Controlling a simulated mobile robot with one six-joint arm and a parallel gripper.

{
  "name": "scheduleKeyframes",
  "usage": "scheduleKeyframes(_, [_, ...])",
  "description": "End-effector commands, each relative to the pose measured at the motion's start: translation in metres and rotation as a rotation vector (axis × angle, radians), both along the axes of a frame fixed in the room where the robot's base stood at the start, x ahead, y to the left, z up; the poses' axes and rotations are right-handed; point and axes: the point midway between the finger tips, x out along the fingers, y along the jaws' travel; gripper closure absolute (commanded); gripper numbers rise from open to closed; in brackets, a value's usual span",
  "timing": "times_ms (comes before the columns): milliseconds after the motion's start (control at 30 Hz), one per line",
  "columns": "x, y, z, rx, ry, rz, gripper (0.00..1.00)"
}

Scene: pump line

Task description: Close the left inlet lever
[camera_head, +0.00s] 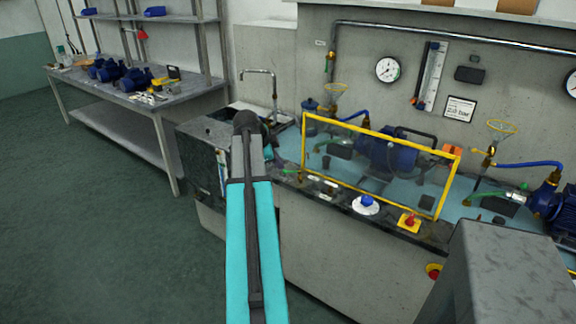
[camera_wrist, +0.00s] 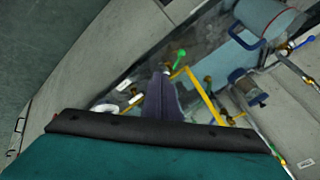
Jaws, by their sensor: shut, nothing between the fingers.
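Two green levers show at the left pump in the head view. One green lever (camera_head: 322,146) is at the left end of the pump behind the yellow-framed guard; a smaller green lever (camera_head: 290,171) is near the bench's front left edge. I cannot tell which is the left inlet lever. In the wrist view, a green lever with a round knob (camera_wrist: 179,56) stands just beyond my gripper's fingertips, apart from them in the picture. My gripper (camera_wrist: 163,75) is shut and empty.
The clear guard with a yellow frame (camera_head: 367,129) stands before the left blue pump (camera_head: 388,152). A blue knob (camera_head: 367,200) and a red switch on a yellow plate (camera_head: 410,220) sit along the front edge. A tap (camera_head: 272,85) rises behind my arm. The left floor is clear.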

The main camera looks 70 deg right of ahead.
Motion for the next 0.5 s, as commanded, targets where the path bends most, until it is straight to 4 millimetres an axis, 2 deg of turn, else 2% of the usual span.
scheduleKeyframes(500, [-0.0017, -0.0025, 0.0002, -0.003, -0.002, -0.006, 1.0])
